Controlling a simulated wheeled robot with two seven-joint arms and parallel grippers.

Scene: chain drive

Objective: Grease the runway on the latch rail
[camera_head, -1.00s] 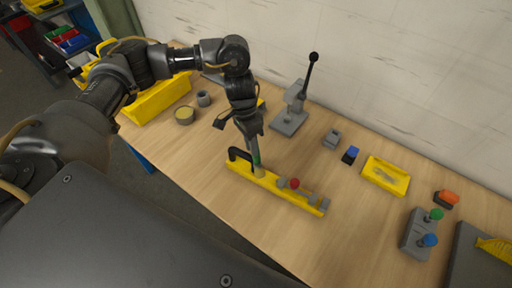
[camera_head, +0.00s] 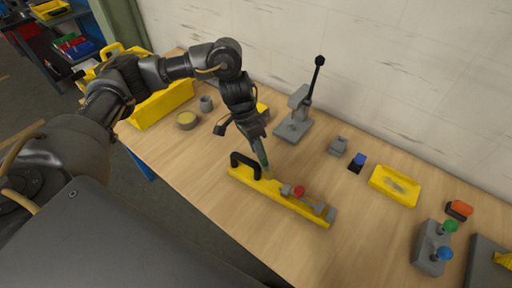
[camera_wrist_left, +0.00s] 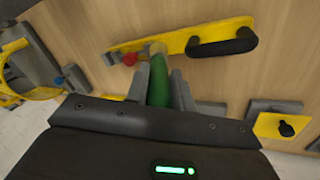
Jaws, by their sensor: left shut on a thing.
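The yellow latch rail (camera_head: 280,195) lies on the table, with a black handle (camera_head: 245,163) at one end, a red knob (camera_head: 299,190) and grey latch parts towards the other. My left gripper (camera_head: 257,143) is shut on a green-handled brush (camera_head: 264,158), held tilted above the rail. In the left wrist view the green handle (camera_wrist_left: 159,85) sits between the fingers, and its pale tip (camera_wrist_left: 155,48) is at the rail (camera_wrist_left: 178,42), between black handle and red knob. I cannot tell whether the tip touches. My right gripper is not in view.
A pot with yellowish contents (camera_head: 187,120) and a grey cup (camera_head: 206,103) stand to the left, by a yellow bin (camera_head: 165,103). A lever press (camera_head: 295,125) stands behind. A yellow tray (camera_head: 394,186) and a box with green and blue knobs (camera_head: 431,250) are at right.

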